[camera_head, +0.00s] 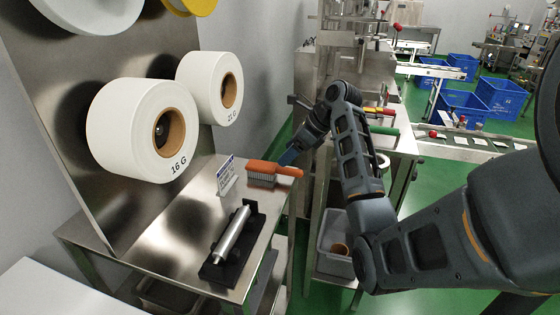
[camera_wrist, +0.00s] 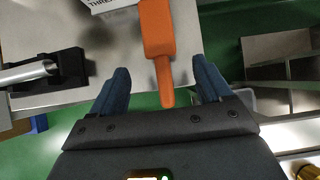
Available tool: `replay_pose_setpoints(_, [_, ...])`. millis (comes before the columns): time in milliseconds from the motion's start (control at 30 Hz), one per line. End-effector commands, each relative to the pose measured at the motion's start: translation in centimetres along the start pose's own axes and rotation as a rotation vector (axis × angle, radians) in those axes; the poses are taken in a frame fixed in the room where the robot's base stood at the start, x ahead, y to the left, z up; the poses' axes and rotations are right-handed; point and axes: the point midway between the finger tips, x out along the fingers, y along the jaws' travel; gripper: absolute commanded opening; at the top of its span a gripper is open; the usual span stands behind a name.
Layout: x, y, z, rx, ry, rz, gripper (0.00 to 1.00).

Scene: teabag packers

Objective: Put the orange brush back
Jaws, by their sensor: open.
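The orange brush (camera_head: 273,170) lies on the steel table (camera_head: 190,250) near its right edge, pale bristles down, its handle pointing right over the edge. In the wrist view the orange brush (camera_wrist: 158,45) runs down between the fingers, its handle end close to the palm. My gripper (camera_head: 290,157) is at the handle end in the head view. In the wrist view my gripper (camera_wrist: 163,78) is open, with one blue finger on each side of the handle and gaps between. Whether a finger touches the handle cannot be told.
A small label sign (camera_head: 226,176) stands just left of the brush. A metal roller on a black holder (camera_head: 232,240) lies in front. Large white rolls (camera_head: 130,125) hang on the steel panel. A second bench (camera_head: 395,145) with coloured-handled tools stands to the right.

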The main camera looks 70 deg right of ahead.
Motion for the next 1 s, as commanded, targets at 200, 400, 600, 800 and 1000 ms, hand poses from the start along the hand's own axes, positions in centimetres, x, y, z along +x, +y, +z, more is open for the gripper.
replay_pose_setpoints(200, [-3.5,0.0,0.1,-0.001,0.000,-0.001,0.78])
replay_pose_setpoints(400, [-4.7,0.0,0.0,0.000,0.000,0.000,0.78])
replay_pose_setpoints(600, [-4.7,0.0,0.0,0.000,0.000,0.001,0.78])
replay_pose_setpoints(800, [-4.7,0.0,0.0,0.000,0.000,0.001,0.78])
replay_pose_setpoints(1000, [-4.7,0.0,0.0,0.000,0.001,0.001,0.78])
